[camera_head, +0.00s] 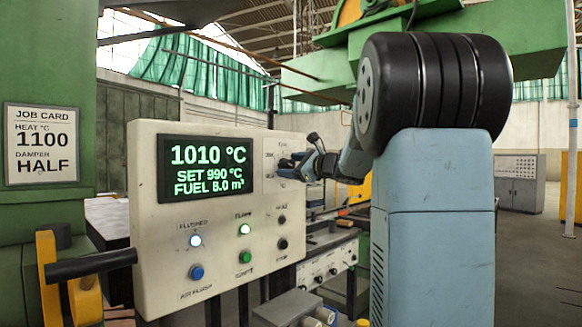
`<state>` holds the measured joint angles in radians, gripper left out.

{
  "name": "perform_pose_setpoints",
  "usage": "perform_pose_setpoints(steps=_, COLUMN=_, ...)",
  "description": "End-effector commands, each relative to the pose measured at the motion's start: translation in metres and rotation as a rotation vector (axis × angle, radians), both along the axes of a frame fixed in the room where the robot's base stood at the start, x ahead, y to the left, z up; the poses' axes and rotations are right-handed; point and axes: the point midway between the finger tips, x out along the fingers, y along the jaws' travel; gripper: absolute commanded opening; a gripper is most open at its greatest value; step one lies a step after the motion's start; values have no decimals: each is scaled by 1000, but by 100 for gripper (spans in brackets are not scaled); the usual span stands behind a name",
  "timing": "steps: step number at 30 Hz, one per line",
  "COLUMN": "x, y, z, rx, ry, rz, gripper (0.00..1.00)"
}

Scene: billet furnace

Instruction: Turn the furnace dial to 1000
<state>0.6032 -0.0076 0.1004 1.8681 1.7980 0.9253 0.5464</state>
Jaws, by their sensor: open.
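The cream control panel (160,255) stands left of centre. Its display (206,168) reads 1010 °C, SET 990 °C and FUEL 8.0 m³ in green. A pale plate with small markings (283,146) is at the panel's upper right, where the furnace dial seems to be; the dial itself is hidden behind my gripper, so its pointer cannot be read. My gripper (290,166) is open, small and dark in this view, with its tips at that plate. Whether the fingers touch the dial cannot be told.
Below the display are a blue button (196,272), a green button (245,257) and lit lamps. A job card (41,143) at left reads HEAT 1100, DAMPER HALF. A black-handled yellow lever (92,264) juts out at lower left. Grey cabinets (520,182) stand far right.

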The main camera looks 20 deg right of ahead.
Motion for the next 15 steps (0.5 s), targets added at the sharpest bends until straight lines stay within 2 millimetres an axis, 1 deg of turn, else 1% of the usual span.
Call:
perform_pose_setpoints(steps=3, x=5, y=2, z=0, rx=0, ry=0, rz=0, gripper=73)
perform_pose_setpoints(steps=11, x=6, y=2, z=0, rx=0, ry=0, rz=0, gripper=73)
perform_pose_setpoints(steps=12, x=6, y=2, z=0, rx=0, ry=0, rz=0, gripper=72)
perform_pose_setpoints(steps=15, x=6, y=2, z=0, rx=0, ry=0, rz=0, gripper=62)
